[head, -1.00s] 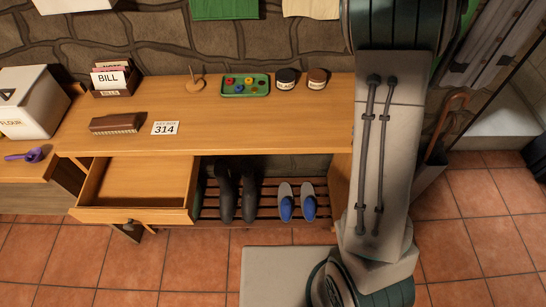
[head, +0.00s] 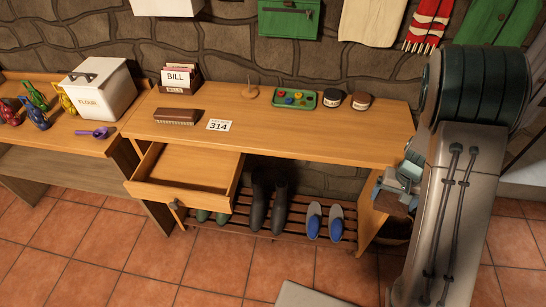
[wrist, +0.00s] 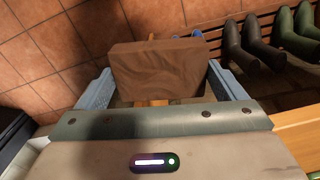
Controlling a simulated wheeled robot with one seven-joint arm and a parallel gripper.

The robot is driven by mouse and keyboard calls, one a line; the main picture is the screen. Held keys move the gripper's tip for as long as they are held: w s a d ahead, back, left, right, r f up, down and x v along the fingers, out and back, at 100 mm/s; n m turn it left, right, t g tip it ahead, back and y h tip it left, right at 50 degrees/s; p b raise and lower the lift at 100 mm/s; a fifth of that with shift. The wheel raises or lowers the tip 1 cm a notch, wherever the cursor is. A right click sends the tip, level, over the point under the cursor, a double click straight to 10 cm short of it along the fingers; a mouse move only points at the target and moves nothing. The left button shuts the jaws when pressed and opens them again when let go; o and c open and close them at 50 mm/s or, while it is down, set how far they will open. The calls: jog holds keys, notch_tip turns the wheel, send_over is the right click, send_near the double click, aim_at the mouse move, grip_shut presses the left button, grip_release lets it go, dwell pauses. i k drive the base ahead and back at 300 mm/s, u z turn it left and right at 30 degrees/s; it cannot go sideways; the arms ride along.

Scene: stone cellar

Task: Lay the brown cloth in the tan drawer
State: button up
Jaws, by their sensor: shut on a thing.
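The brown cloth (wrist: 158,70) is a folded, wrinkled block between the two blue-grey fingers in the wrist view. My gripper (wrist: 160,78) is shut on it and holds it above the tiled floor. The tan drawer (head: 195,166) is pulled out at the left front of the wooden desk and looks empty.
The desk top (head: 290,138) holds a brown brush (head: 176,117), a 314 card (head: 219,125), a letter box (head: 180,78), a green tray (head: 294,98) and two jars. Below, boots (head: 268,195) and blue shoes (head: 324,220) stand on a slatted rack. A flour bin (head: 98,90) stands left.

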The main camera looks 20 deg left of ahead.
aim_at(190, 176)
jog(key=k, duration=0.45)
jog(key=u, duration=1.1)
jog(key=i, duration=0.1)
jog(key=u, duration=0.1)
